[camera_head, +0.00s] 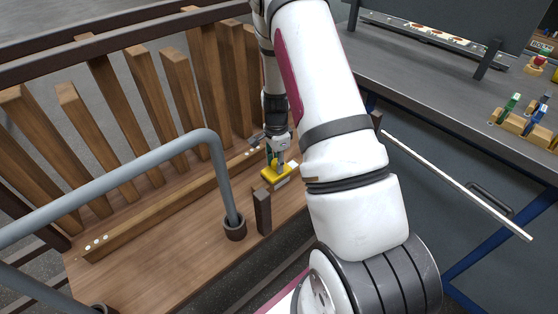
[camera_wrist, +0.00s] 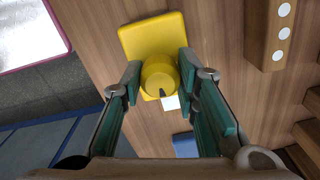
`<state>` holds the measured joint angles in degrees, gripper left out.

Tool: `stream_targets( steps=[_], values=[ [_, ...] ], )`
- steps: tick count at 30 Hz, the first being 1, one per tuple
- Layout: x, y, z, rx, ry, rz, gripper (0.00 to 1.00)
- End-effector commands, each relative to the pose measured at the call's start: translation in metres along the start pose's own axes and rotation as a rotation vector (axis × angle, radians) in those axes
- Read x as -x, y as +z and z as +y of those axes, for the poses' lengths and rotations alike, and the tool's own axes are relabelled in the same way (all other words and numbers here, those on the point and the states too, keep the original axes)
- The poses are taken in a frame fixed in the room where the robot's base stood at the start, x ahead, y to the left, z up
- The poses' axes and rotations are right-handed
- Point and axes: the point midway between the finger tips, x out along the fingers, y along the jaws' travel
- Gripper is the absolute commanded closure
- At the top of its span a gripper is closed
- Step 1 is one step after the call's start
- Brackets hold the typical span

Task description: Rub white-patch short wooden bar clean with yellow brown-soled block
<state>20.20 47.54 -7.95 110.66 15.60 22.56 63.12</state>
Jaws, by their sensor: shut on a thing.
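The yellow block (camera_head: 276,174) is in my gripper (camera_head: 277,165), over the right part of the wooden bench top. In the wrist view the yellow block (camera_wrist: 150,38) has a round knob between the two green fingers of my gripper (camera_wrist: 160,82), which is shut on it. Its brown sole is not clearly visible. A small white patch (camera_wrist: 171,102) shows just beside the block in the wrist view, and a pale patch (camera_head: 293,165) shows right of it in the head view. I cannot tell whether either lies on the short wooden bar.
A long wooden bar with white dots (camera_head: 150,210) lies along the bench top (camera_head: 150,265). Wooden slats (camera_head: 145,75) stand behind it. A grey bent pipe (camera_head: 130,170) and a dark upright post (camera_head: 263,212) stand in front. A grey worktable (camera_head: 430,85) is at right.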

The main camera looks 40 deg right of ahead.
Motion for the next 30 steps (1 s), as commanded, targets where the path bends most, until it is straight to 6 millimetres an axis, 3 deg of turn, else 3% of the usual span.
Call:
stream_targets(
  steps=[30],
  values=[
    [0.014,0.004,0.001,0.001,0.000,0.000,0.94]
  ],
)
